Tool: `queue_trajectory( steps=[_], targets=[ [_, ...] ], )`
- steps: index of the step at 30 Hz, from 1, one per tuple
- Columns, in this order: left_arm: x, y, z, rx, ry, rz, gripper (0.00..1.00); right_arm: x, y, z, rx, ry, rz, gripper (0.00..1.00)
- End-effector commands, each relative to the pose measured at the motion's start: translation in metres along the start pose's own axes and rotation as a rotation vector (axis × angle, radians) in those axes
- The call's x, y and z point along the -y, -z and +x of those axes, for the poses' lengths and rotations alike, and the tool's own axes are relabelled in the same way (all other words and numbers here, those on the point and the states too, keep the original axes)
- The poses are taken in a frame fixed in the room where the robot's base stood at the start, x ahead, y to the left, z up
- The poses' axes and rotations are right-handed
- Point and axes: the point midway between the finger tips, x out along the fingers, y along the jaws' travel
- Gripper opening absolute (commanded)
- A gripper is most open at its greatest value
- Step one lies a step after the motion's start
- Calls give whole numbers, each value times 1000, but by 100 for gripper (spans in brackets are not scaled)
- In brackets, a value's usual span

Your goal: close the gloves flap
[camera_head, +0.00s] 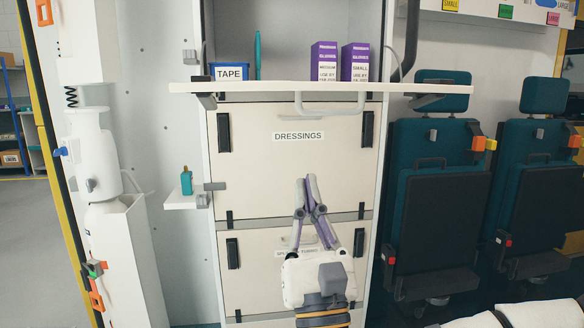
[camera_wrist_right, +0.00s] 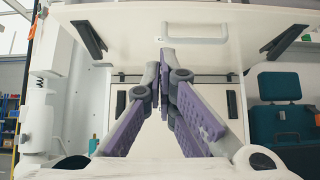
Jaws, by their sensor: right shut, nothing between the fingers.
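The gloves flap (camera_head: 240,87) is open and stands out about level, like a shelf, below the top compartment. Its handle (camera_head: 330,108) hangs under its outer part. In the right wrist view the flap's pale underside (camera_wrist_right: 130,35) fills the top, with the handle (camera_wrist_right: 193,30) near the top edge. My right gripper (camera_head: 307,183) points upward below the flap, in front of the dressings panel (camera_head: 260,165). Its fingers are together and empty; they also show in the right wrist view (camera_wrist_right: 163,62). A gap shows between fingertips and handle. My left gripper is out of view.
Two purple-and-white glove boxes (camera_head: 325,62), a blue tape bin (camera_head: 229,71) and a teal upright item (camera_head: 258,55) stand in the open compartment. A small side shelf (camera_head: 185,200) holds a teal bottle (camera_head: 186,180). Folded teal seats (camera_head: 430,170) are at right.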

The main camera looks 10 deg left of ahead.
Motion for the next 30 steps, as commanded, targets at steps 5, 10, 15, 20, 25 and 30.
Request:
queue_trajectory(
  steps=[5,10,15,20,25,30],
  targets=[
    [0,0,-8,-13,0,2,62,0,-2,34,2,-1,-6,0],
    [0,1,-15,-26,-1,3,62,-1,-1,71,0,-3,-7,0],
    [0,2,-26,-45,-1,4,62,-2,-10,104,1,-4,-5,0],
    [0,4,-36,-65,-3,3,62,-1,-24,118,-2,-4,-6,0],
    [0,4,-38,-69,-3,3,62,-1,-26,122,-6,-3,-6,0],
    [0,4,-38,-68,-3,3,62,-1,-25,121,-8,-3,-6,0]
  ],
)
